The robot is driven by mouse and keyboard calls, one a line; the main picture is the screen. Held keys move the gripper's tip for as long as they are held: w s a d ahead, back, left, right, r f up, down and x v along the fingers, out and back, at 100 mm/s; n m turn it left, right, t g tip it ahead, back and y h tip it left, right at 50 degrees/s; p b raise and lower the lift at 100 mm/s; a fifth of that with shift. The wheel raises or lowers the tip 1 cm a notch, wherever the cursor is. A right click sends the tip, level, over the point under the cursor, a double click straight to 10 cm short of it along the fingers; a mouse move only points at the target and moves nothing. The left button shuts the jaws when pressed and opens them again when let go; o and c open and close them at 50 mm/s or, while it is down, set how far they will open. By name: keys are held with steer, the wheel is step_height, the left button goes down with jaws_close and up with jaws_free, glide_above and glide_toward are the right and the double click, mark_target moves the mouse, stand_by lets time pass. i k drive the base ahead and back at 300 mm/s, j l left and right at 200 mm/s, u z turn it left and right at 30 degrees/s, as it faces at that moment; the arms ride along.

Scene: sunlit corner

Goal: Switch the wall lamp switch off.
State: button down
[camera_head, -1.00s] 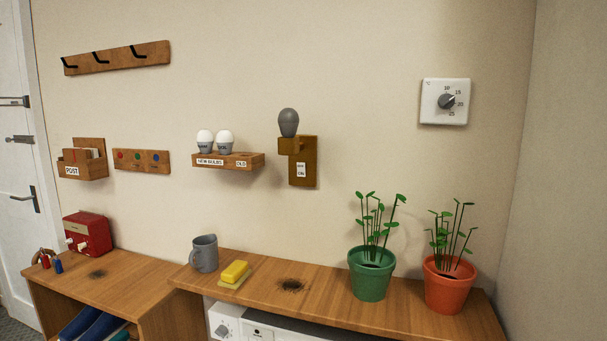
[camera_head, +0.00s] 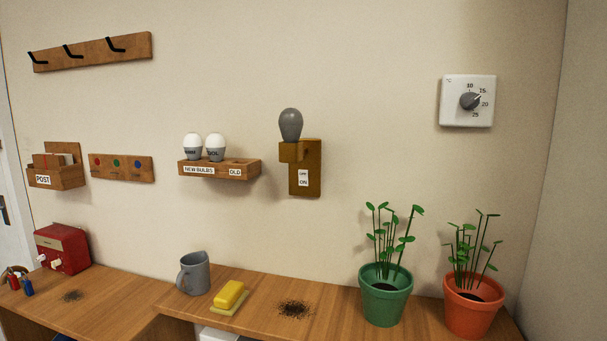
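The wall lamp (camera_head: 313,155) is a brown wooden bracket on the wall with a dark grey bulb (camera_head: 291,125) standing in its holder. The bulb does not glow. Its switch (camera_head: 303,178) is a small white plate low on the bracket front, marked OFF above and ON below. The picture is too small to tell which way the switch is set. My gripper is not in view, and nothing covers the lamp or the switch.
A wooden counter (camera_head: 258,318) runs below, with a grey jug (camera_head: 194,273), a yellow sponge or butter block (camera_head: 230,294), a green pot (camera_head: 386,296) and an orange pot (camera_head: 473,306). A bulb shelf (camera_head: 219,170) hangs left of the lamp. The wall below the lamp is bare.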

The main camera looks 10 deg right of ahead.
mark_target(302, 175)
steer(key=i+j+z, duration=0.15)
steer(key=i+j, duration=0.35)
steer(key=i+j+z, duration=0.2)
steer(key=i+j, duration=0.25)
steer(key=j, duration=0.2)
